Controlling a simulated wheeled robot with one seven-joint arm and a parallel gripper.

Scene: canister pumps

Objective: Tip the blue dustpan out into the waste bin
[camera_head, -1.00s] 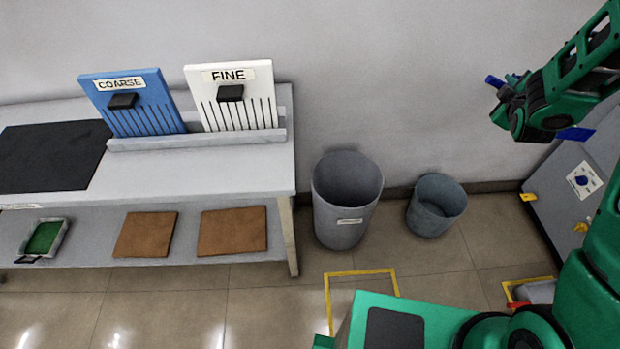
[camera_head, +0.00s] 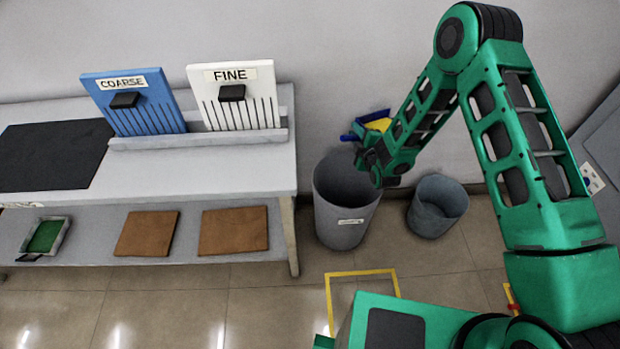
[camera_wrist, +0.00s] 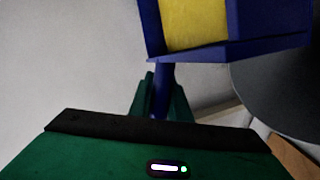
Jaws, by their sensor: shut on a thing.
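The blue dustpan (camera_head: 352,131) is in the air above the back of the larger grey bin, close to the wall. Yellow material (camera_head: 379,124) shows in its pan. In the wrist view the dustpan (camera_wrist: 233,48) is close ahead with the yellow material (camera_wrist: 194,22) inside. My gripper (camera_head: 368,158) is shut on the dustpan's handle (camera_wrist: 163,88). The larger grey bin (camera_head: 340,222) stands upright with a small white label too small to read. A smaller grey-blue bin (camera_head: 432,214) stands to its right. I cannot tell from the label which is the waste bin.
A grey table (camera_head: 215,178) stands left of the bins, with COARSE (camera_head: 135,102) and FINE (camera_head: 234,97) panels on it. Its lower shelf holds a green-lined tray (camera_head: 46,237) and two brown boards (camera_head: 233,230). Yellow tape (camera_head: 362,272) marks the floor in front.

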